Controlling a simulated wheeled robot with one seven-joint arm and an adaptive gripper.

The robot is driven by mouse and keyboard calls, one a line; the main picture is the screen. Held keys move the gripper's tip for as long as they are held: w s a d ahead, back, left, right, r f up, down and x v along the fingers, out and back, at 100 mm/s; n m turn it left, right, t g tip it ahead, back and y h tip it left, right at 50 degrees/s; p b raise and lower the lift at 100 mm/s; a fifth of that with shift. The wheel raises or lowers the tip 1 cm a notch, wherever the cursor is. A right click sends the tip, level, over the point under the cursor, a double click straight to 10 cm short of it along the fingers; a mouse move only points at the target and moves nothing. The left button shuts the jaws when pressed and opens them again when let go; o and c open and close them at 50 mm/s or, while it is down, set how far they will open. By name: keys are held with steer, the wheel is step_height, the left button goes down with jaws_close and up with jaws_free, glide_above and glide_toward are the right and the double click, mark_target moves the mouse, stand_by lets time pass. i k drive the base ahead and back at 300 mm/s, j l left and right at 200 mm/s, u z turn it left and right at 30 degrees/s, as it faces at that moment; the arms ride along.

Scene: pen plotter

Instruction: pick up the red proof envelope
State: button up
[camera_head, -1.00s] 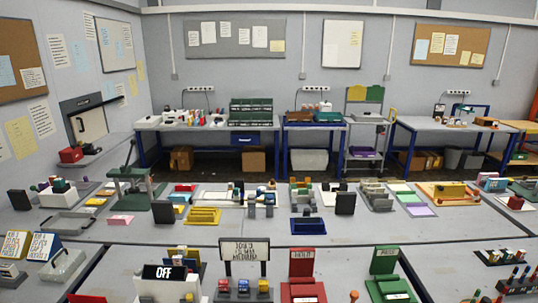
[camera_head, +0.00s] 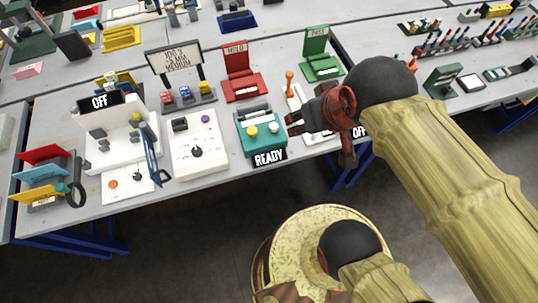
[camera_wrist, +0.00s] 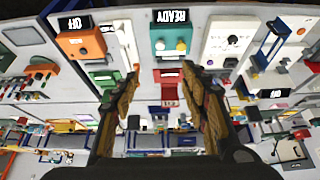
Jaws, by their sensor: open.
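A red upright panel (camera_head: 45,154), likely the red proof envelope, stands in a small rack at the left end of the near table in the head view. A light blue one (camera_head: 42,174) and a yellow one (camera_head: 45,191) stand in front of it. I cannot read their labels. My gripper (camera_head: 290,124) is at the right, by the teal READY box (camera_head: 262,130), far from the red panel. In the wrist view my gripper (camera_wrist: 162,76) has its fingers apart with nothing between them. I cannot make out the red panel there.
Between gripper and rack stand a white control box (camera_head: 199,150), a white OFF machine (camera_head: 125,130) and a blue-handled frame (camera_head: 152,160). Red (camera_head: 240,75) and green (camera_head: 320,58) stands are behind. Floor in front is clear.

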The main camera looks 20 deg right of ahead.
mark_target(33, 156)
steer(key=u, duration=1.7)
steer(key=i+j+z, duration=0.2)
steer(key=z, duration=0.25)
steer(key=i+j+z, duration=0.15)
steer(key=z, duration=0.25)
steer(key=i+j+z, duration=0.1)
steer(key=j, duration=0.3)
steer(key=i+j, duration=0.25)
steer(key=j, duration=0.2)
steer(key=i+j+z, duration=0.15)
steer(key=j, duration=0.25)
steer(key=i+j, duration=0.1)
steer(key=j, duration=0.3)
steer(key=i+j+z, duration=0.15)
steer(key=j, duration=0.3)
steer(key=i+j, duration=0.1)
steer(key=j, duration=0.35)
steer(key=i+j, duration=0.1)
steer(key=j, duration=0.2)
steer(key=i+j, duration=0.1)
steer(key=j, duration=0.25)
steer(key=i+j, duration=0.1)
steer(key=j, duration=0.2)
steer(key=z, duration=0.05)
